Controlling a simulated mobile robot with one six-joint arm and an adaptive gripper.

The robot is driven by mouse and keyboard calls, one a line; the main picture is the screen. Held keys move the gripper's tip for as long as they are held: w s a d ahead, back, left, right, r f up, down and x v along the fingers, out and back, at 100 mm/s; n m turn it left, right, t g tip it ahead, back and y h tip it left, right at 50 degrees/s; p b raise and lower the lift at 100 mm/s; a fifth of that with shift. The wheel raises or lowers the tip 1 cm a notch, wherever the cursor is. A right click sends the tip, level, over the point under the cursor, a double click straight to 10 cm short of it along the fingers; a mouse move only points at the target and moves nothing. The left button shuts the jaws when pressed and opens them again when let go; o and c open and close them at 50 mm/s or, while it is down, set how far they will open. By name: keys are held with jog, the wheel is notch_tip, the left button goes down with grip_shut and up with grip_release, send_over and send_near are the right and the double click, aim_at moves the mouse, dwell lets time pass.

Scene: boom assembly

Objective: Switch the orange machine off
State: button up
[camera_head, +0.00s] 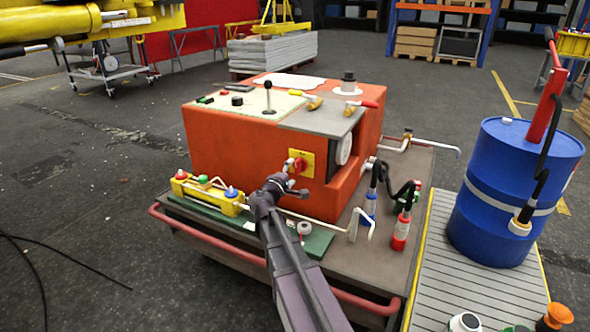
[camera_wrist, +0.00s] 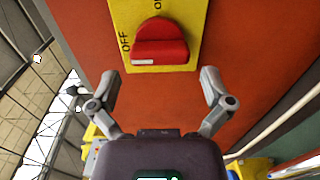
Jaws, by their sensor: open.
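The orange machine (camera_head: 240,142) is a boxy unit on a low cart. On its front is a yellow plate (camera_head: 308,158) with a red rotary switch (camera_head: 297,166). In the wrist view, the red switch (camera_wrist: 160,45) lies crosswise on the yellow plate (camera_wrist: 183,12), with a white mark at its lower left. "OFF" is printed left of the knob, and part of "ON" shows above it. My gripper (camera_head: 285,183) is in front of the switch. In the wrist view, my gripper (camera_wrist: 160,82) has its fingers spread below the knob, empty and apart from it.
A yellow block with coloured caps (camera_head: 208,193) lies on the cart left of my arm. Pipes and a red-based hose fitting (camera_head: 401,232) stand to the right. A blue drum (camera_head: 512,190) stands further right. A red rail (camera_head: 205,243) edges the cart's front.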

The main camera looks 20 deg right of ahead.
jog(key=v, duration=0.9)
jog(key=shift+d, duration=0.1)
dwell(0.3)
jog(key=s+a+f+m+g+y+p, duration=0.2)
jog(key=s+f+m+g+y+p, duration=0.35)
jog(key=s+f+g, duration=0.35)
jog(key=s+a+m+g+y+p, duration=0.2)
jog(key=s+a+y+p, duration=0.2)
jog(key=s+a+y, duration=0.6)
notch_tip(320, 180, up, 37)
jog(key=a+h+p, duration=0.1)
jog(key=p, duration=3.6)
jog(key=shift+w+a, duration=0.1)
jog(key=shift+a, duration=0.05)
